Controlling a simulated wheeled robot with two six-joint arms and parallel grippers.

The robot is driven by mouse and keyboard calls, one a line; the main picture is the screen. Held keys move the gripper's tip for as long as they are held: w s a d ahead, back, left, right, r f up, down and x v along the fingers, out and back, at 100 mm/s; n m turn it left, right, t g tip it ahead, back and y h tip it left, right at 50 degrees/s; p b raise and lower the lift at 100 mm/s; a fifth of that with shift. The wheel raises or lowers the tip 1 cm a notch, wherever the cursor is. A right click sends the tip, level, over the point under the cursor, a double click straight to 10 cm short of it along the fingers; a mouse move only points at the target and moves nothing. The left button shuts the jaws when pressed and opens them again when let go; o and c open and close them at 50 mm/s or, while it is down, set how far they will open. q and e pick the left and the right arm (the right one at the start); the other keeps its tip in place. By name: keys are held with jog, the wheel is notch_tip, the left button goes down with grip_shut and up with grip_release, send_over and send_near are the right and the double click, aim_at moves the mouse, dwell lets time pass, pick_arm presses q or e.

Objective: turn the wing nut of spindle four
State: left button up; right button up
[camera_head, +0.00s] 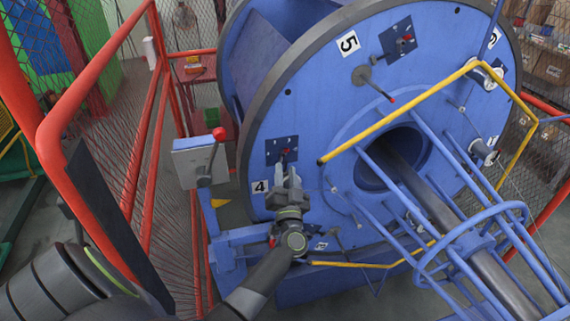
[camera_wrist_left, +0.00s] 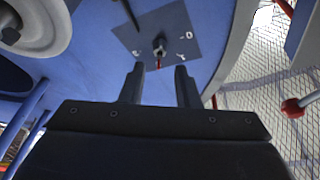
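Spindle four's dark blue plate (camera_head: 273,152) is on the blue disc, above the white label 4 (camera_head: 260,187). A small red part, seemingly the wing nut (camera_head: 285,153), shows at the plate's middle, just beyond my left gripper (camera_head: 288,172). In the left wrist view, the plate (camera_wrist_left: 183,22) carries a metal stud with a red-tipped piece, the wing nut (camera_wrist_left: 159,50). My left gripper (camera_wrist_left: 157,78) is open and empty. Its two fingers point at the nut, which appears between and beyond the tips, apart from them. My right gripper is not in view.
A grey box with a red-knobbed lever (camera_head: 218,135) stands left of the disc. Red railing (camera_head: 95,75) runs along the left. Yellow bent tubes (camera_head: 400,113) and blue bars (camera_head: 425,195) stand before the disc on the right. Another plate (camera_head: 398,40) is near label 5.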

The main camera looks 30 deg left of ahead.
aim_at(285, 158)
pick_arm(q)
jog(key=shift+b+x, duration=0.3)
jog(key=shift+x, duration=1.55)
grip_shut()
